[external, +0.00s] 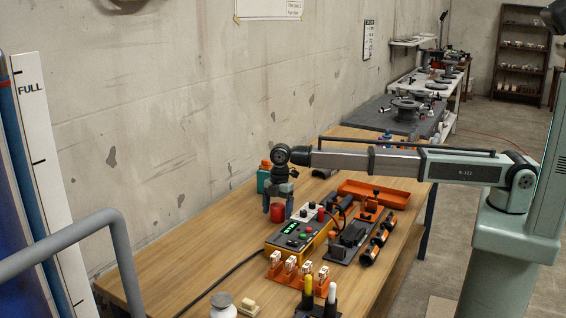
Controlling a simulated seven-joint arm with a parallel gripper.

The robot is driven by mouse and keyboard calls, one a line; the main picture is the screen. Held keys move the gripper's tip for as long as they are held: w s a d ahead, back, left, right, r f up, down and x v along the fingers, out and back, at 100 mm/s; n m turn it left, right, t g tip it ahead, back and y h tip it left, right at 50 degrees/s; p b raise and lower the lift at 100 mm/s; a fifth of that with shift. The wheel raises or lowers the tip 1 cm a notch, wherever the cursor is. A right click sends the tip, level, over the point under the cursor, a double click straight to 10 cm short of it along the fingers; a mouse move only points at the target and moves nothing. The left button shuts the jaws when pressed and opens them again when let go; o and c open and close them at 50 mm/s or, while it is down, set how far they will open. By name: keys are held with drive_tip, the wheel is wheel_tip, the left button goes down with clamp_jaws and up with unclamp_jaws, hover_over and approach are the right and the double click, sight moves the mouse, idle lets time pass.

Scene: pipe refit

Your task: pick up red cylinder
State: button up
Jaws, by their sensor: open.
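A red cylinder (277,213) stands on the wooden table (190,255) near its wall side. My gripper (278,206) points down directly at it in the external view. The jaws are open, and the fingers appear on either side of the cylinder's upper part. I cannot tell whether they touch it. The fingers hide the cylinder's side edges near the top.
A yellow control box (290,238) stands just right of the cylinder. A teal bottle (263,181) with an orange cap is close behind my gripper. An orange tray (378,193) lies farther right. The table's left part is mostly clear, crossed by a black cable.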

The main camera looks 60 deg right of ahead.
drive_tip(key=shift+f, duration=0.4)
drive_tip(key=shift+c, duration=0.4)
drive_tip(key=c, duration=1.5)
drive_tip(key=shift+r, duration=0.1)
